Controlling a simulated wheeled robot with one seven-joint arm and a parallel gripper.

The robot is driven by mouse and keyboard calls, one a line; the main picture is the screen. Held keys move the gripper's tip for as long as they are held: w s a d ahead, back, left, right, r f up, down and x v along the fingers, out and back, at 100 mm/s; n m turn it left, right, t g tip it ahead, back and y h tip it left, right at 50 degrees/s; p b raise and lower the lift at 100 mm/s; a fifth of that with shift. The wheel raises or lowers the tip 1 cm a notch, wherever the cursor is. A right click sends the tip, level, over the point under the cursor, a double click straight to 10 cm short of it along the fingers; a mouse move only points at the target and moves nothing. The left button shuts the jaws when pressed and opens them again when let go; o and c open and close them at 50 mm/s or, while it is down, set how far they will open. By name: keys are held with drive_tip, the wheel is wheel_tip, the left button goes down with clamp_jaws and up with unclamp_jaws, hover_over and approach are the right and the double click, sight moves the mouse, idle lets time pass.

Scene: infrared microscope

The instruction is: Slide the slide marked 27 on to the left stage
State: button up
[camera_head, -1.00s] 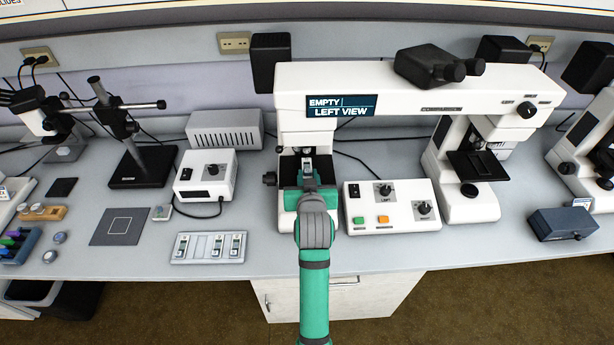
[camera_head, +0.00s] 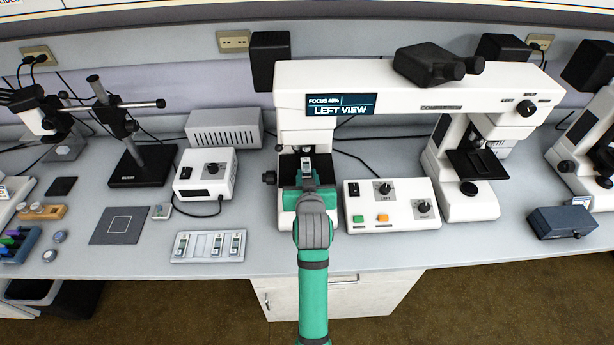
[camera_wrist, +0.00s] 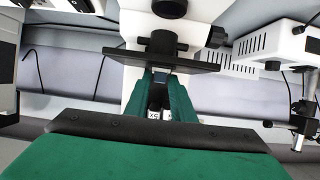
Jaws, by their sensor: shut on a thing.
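My gripper (camera_head: 307,174) is at the left stage (camera_head: 290,165) of the comparison microscope (camera_head: 305,120), with its fingers shut on a slide (camera_head: 307,163). In the wrist view the slide's pale label (camera_wrist: 154,115) shows between the green fingers (camera_wrist: 164,82), but I cannot read the number 27 on it. The fingertips reach the edge of the dark stage plate (camera_wrist: 150,60). The slide's far end is hidden, so I cannot tell how far it lies on the stage. The display (camera_head: 340,104) reads "FOCUS", a percentage and "LEFT VIEW".
A white slide holder (camera_head: 190,257) with several slides lies at the front left. A control box (camera_head: 392,222) stands right of my gripper, a lamp supply box (camera_head: 206,175) to its left. The right stage (camera_head: 476,165) looks empty.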

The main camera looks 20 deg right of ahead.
drive_tip(key=shift+f, duration=0.1)
drive_tip(key=o, duration=1.5)
drive_tip(key=v, duration=0.3)
drive_tip(key=f+v, duration=0.1)
drive_tip(key=v, duration=0.5)
drive_tip(key=shift+s+a+f, duration=0.1)
drive_tip(key=shift+s+f, duration=0.1)
drive_tip(key=shift+s, duration=0.2)
